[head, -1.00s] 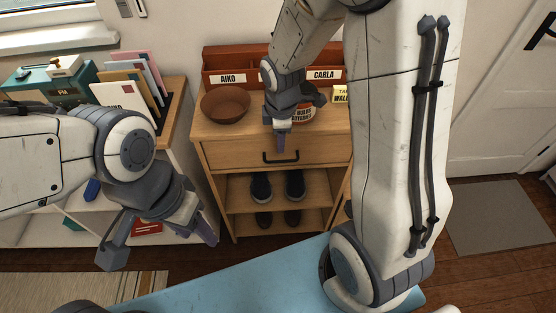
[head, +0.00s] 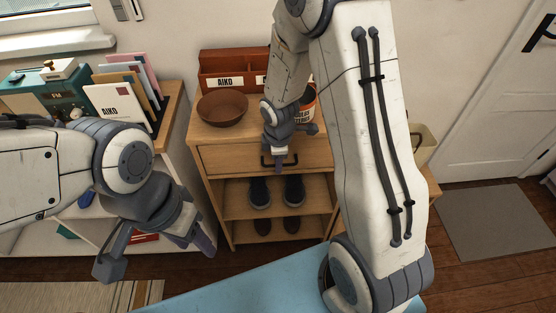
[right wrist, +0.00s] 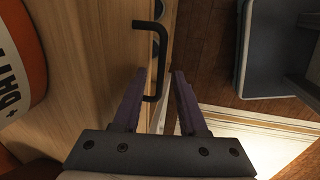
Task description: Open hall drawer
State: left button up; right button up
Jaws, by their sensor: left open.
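The wooden hall drawer (head: 235,157) is shut, in the shelf unit under the bowl. Its black bar handle (head: 265,161) is partly covered by my right gripper (head: 280,164), which hangs in front of the drawer face. In the right wrist view the handle (right wrist: 162,45) runs down toward the gap between the purple fingers of my right gripper (right wrist: 160,73). These fingers are apart, with the handle's near end between or just beyond them; contact cannot be told. My left gripper (head: 160,250) is open and empty at the lower left, away from the drawer.
A brown bowl (head: 222,108), a red-brown letter organiser (head: 228,70) and an orange-and-white tin (head: 309,98) stand on the unit. Shoes (head: 260,193) sit on open shelves below. A white shelf with letters (head: 108,103) is at left. A blue surface (head: 240,285) lies in front.

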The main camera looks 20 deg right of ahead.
grip_shut()
dwell(1.3)
